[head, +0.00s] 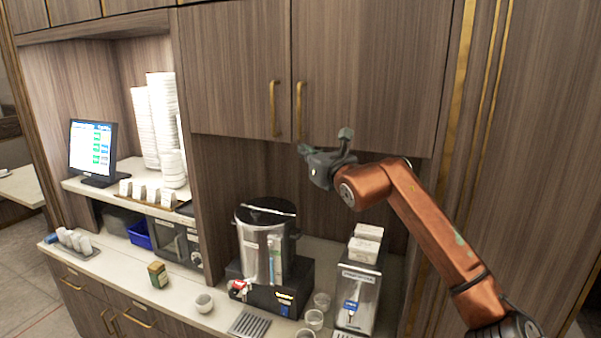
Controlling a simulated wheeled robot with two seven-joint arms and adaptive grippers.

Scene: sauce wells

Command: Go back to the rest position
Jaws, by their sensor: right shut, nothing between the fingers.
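My right gripper (325,144) is raised in front of the upper cupboard doors, just below and right of the two brass handles. It is shut with nothing in it and touches nothing that I can see. My orange right arm (418,210) reaches up to it from the lower right. My left gripper is not in view.
Below the gripper, a steel urn (262,245) stands on a black base on the counter. A steel dispenser (357,290) with white boxes on top is to its right, with clear cups (314,319) between.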

